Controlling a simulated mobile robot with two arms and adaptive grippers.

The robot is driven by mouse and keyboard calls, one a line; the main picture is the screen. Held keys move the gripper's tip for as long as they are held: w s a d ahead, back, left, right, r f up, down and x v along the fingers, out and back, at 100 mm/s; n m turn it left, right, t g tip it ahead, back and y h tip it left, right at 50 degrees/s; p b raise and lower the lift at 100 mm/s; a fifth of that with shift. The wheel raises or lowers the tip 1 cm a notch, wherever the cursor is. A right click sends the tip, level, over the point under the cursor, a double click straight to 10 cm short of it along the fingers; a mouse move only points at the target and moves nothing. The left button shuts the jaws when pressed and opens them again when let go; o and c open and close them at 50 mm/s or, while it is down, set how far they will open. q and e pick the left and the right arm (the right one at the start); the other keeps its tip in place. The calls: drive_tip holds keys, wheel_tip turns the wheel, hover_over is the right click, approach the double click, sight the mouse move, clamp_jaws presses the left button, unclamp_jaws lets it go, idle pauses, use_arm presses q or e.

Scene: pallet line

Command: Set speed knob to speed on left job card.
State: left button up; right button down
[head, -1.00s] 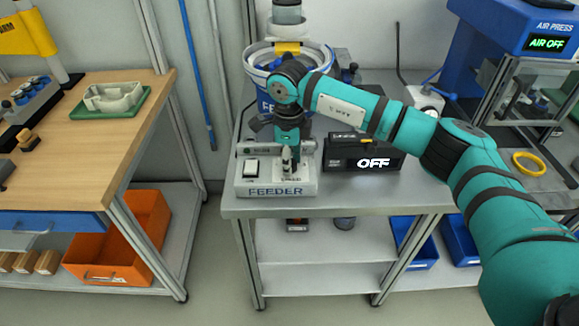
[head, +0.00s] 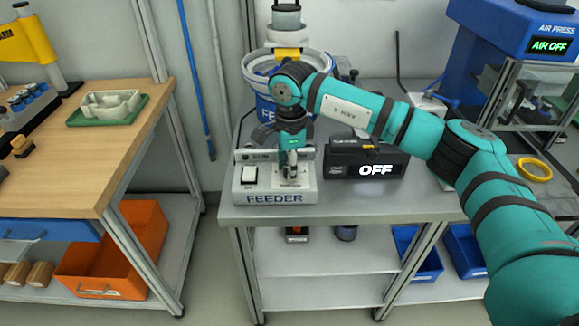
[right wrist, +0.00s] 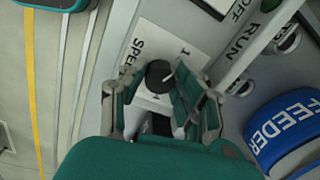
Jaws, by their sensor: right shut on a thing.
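The grey feeder control box (head: 244,198) stands on the front left of the metal bench. Its black speed knob (right wrist: 158,76) sits on a white scale plate (right wrist: 172,42), partly covered. A short white mark on the knob points to the upper right in the right wrist view. My right gripper (head: 290,174) reaches down onto the box, and its fingers (right wrist: 154,84) are shut around the knob. The knob is hidden by the gripper in the head view. No job card can be made out. My left gripper is not in view.
A white switch (head: 249,175) sits left of the knob. A black unit (head: 340,165) reading OFF stands right of the box, and the feeder bowl (head: 258,85) behind it. A wooden table (head: 85,175) is at the left. The blue air press (head: 500,35) reads AIR OFF.

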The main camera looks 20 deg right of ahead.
drive_tip(key=c, duration=0.9)
unclamp_jaws()
drive_tip(key=shift+c, duration=0.2)
wheel_tip(320, 180, up, 12)
drive_tip(key=shift+s, duration=0.3)
